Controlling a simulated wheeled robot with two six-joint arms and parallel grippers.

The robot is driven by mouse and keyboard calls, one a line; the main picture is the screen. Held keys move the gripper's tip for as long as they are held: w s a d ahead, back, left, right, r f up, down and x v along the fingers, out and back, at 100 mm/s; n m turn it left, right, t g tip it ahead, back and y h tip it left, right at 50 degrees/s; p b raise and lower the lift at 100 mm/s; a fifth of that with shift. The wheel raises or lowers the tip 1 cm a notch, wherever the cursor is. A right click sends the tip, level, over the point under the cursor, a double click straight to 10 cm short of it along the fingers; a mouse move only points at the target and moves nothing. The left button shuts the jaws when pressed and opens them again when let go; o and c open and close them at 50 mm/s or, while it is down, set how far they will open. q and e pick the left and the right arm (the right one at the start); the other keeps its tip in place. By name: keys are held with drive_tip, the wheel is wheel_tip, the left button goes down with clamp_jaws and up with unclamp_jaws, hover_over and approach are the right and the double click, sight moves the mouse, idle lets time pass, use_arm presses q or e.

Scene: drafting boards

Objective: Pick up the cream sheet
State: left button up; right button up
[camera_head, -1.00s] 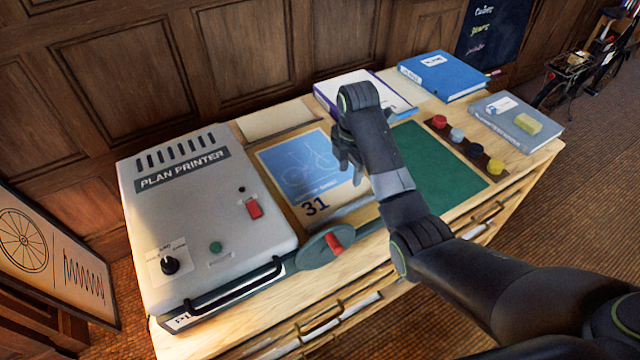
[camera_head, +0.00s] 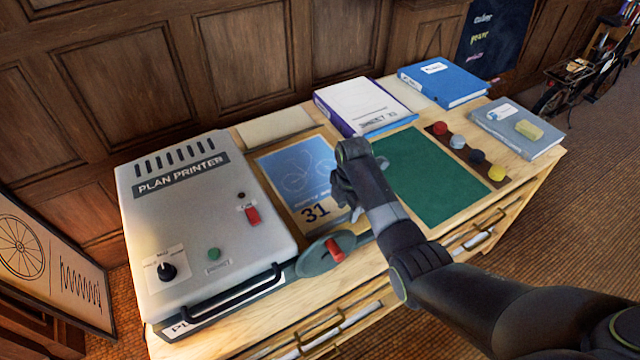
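A blank cream sheet (camera_head: 275,127) lies flat at the back of the desk, between the plan printer and the purple-edged white binder. Another pale cream area (camera_head: 412,93) shows between the two binders; I cannot tell if it is a sheet. My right gripper (camera_head: 352,207) points down over the right edge of the blue print marked 31 (camera_head: 297,172), to the right of and nearer than the blank cream sheet. Its fingers are dark and partly hidden by my wrist, so I cannot tell how far apart they are. My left gripper is out of view.
The grey plan printer (camera_head: 205,215) fills the desk's left side, with a red-handled disc (camera_head: 318,254) beside it. A green mat (camera_head: 435,175), colored knobs (camera_head: 457,137), the white binder (camera_head: 362,103), a blue binder (camera_head: 443,78) and a grey book (camera_head: 515,130) lie to the right.

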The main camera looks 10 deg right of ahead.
drive_tip(key=shift+f, duration=0.85)
clamp_jaws()
